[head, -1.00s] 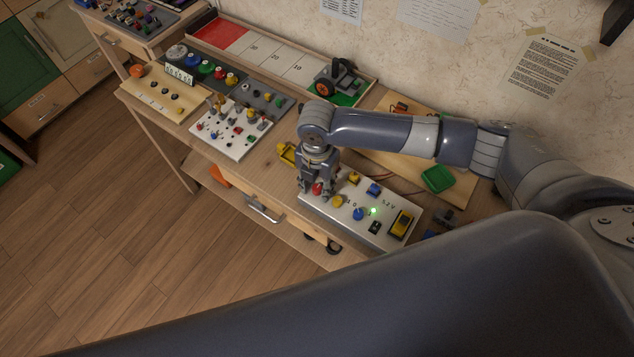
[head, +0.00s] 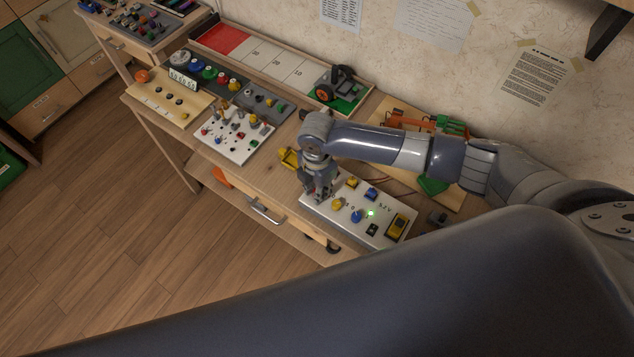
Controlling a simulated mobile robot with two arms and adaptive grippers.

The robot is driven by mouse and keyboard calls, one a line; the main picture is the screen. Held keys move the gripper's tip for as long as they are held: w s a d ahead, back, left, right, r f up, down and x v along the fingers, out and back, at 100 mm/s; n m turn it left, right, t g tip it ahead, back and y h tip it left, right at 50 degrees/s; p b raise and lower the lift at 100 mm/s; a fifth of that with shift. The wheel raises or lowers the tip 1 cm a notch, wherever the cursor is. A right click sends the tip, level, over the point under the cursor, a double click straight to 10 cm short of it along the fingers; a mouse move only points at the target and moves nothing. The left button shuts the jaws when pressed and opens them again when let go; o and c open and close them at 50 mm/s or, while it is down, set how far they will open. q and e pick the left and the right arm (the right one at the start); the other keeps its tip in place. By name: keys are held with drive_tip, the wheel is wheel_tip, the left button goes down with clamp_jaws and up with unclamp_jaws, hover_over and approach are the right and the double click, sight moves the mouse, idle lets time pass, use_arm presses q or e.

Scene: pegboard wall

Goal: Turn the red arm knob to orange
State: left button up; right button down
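A white panel (head: 350,225) lies on the bench under my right gripper (head: 317,194). My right gripper points down at the panel's left end, where a red knob showed earlier. The fingers now hide that knob, and I cannot tell whether they are shut on it. No orange mark can be made out on the panel. My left gripper is not in view.
Behind my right arm lies a wooden board with orange and green parts (head: 420,122). A white knob board (head: 237,150) and a wooden strip (head: 160,104) stand left on the bench. A yellow part (head: 289,157) sits close left of my gripper. The floor is clear.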

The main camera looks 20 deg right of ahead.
drive_tip(key=m+p, duration=0.1)
drive_tip(key=m, duration=0.1)
drive_tip(key=m+p, duration=0.1)
drive_tip(key=shift+r+m+p, duration=0.2)
drive_tip(key=shift+m+p, duration=0.2)
drive_tip(key=shift+f+m+p, duration=0.15)
drive_tip(key=shift+m+p, duration=1)
drive_tip(key=shift+m, duration=0.65)
drive_tip(key=c, duration=1.4)
unclamp_jaws()
wheel_tip(320, 180, up, 12)
drive_tip(key=shift+f, duration=0.1)
